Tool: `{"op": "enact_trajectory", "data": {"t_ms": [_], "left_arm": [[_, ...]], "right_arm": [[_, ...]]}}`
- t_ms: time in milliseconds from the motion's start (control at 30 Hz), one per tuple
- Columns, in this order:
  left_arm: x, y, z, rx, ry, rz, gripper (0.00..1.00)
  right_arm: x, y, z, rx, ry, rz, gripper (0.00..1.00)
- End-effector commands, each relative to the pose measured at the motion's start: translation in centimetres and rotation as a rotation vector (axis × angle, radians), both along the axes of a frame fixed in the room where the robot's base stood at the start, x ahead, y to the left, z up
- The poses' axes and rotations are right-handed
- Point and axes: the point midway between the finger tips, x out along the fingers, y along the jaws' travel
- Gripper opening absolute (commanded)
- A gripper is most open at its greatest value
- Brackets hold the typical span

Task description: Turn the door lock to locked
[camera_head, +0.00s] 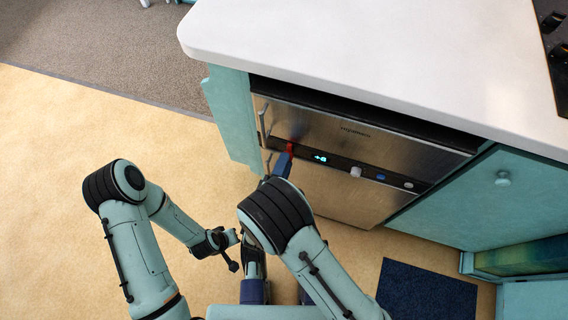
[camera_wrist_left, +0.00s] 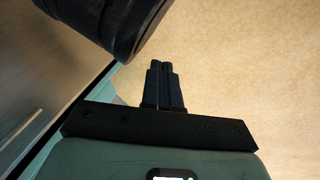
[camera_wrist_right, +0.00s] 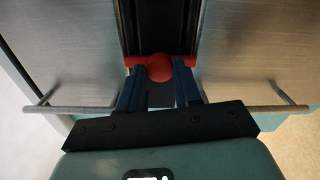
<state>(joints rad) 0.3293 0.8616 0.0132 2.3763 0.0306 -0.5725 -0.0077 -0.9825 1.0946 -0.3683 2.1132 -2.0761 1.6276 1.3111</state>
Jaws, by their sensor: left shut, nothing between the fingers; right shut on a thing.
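The red door lock (camera_head: 290,148) is on the dark control strip of the steel appliance (camera_head: 335,195). In the right wrist view, the lock (camera_wrist_right: 159,66) has a rounded middle and a bar reaching out to both sides, across the dark strip. My right gripper (camera_wrist_right: 160,74) is shut on the lock, with one finger on each side of its rounded middle. In the head view, only part of the blue right fingers shows beside the lock. My left gripper (camera_wrist_left: 161,68) is shut and empty, over the floor in front of the appliance.
The white countertop (camera_head: 330,45) overhangs the appliance. Long bar handles (camera_wrist_right: 290,94) stick out from the steel panels beside the strip. A lit display (camera_head: 320,158) and several small knobs lie along the strip. A dark blue mat (camera_head: 428,292) lies at the lower right.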

Motion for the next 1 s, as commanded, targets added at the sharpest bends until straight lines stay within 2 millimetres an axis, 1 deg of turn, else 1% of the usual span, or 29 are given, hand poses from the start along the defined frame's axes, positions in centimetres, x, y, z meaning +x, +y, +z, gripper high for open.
{"op": "enact_trajectory", "data": {"t_ms": [67,100,167,200,467,567,667,767,900,1000], "left_arm": [[0.0,0.0,0.0,0.000,0.000,0.000,0.00],[0.0,0.0,0.0,0.000,0.000,0.000,0.00],[0.0,0.0,0.0,0.000,0.000,0.000,0.00],[0.0,0.0,0.0,0.000,0.000,0.000,0.00],[0.0,0.0,0.0,-0.001,0.000,0.000,0.00],[0.1,0.0,0.2,0.000,-0.005,0.000,0.00],[0.5,-0.1,0.5,0.000,-0.016,-0.001,0.00],[1.0,-0.2,1.1,0.000,-0.034,-0.003,0.00],[1.8,-0.3,1.8,0.002,-0.060,-0.003,0.00],[2.0,-0.4,2.1,0.002,-0.068,-0.005,0.00]], "right_arm": [[0.1,0.0,0.1,0.002,-0.003,-0.001,0.03],[0.1,0.0,0.1,0.002,-0.003,-0.001,0.37],[0.1,0.0,0.1,0.002,-0.003,-0.001,0.56],[0.1,0.0,0.1,0.002,-0.003,-0.001,0.59],[0.0,0.0,0.0,0.001,-0.001,0.000,0.59],[-0.5,0.2,0.0,0.000,0.000,0.001,0.59],[-1.8,0.7,0.0,0.000,0.001,0.003,0.59],[-3.8,1.4,0.1,-0.001,0.002,0.005,0.59],[-6.9,2.4,0.1,-0.001,0.000,0.005,0.59],[-8.9,3.0,0.1,-0.001,0.000,0.004,0.59]]}}
